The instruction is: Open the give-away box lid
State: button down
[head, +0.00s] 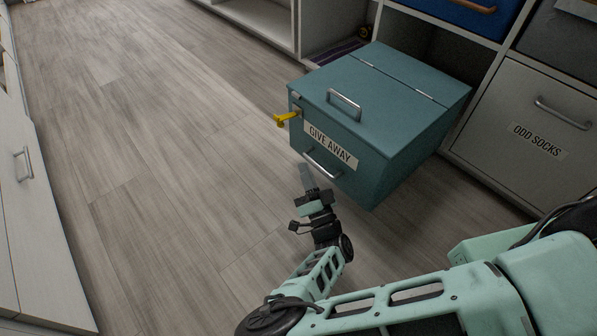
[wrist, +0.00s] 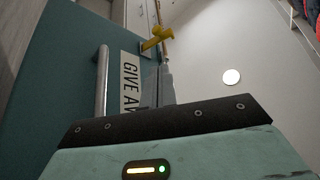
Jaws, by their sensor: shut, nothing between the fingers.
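The teal give-away box (head: 390,150) sits in front of the shelving, its label "GIVE AWAY" (head: 330,146) on the front. Its lid (head: 385,80) is down, with a silver handle (head: 345,103) on top. A yellow latch or key piece (head: 285,118) sticks out at the front's upper left corner; it also shows in the wrist view (wrist: 157,37). A second silver handle (head: 322,167) is on the front below the label and shows in the wrist view (wrist: 102,82). My gripper (head: 306,176) is shut and empty, in front of the box near the front handle. Contact cannot be told.
A grey drawer (head: 530,135) labelled "ODD SOCKS" is right of the box. A blue bin (head: 460,15) is in the shelving behind. A white cabinet (head: 35,230) stands at far left. The wood floor (head: 160,140) between is clear.

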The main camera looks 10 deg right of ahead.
aim_at(387, 114)
jog(key=k+l, duration=0.2)
jog(key=l, duration=0.2)
jog(key=k+l, duration=0.2)
jog(key=l, duration=0.2)
jog(key=k+l, duration=0.2)
jog(key=l, duration=0.2)
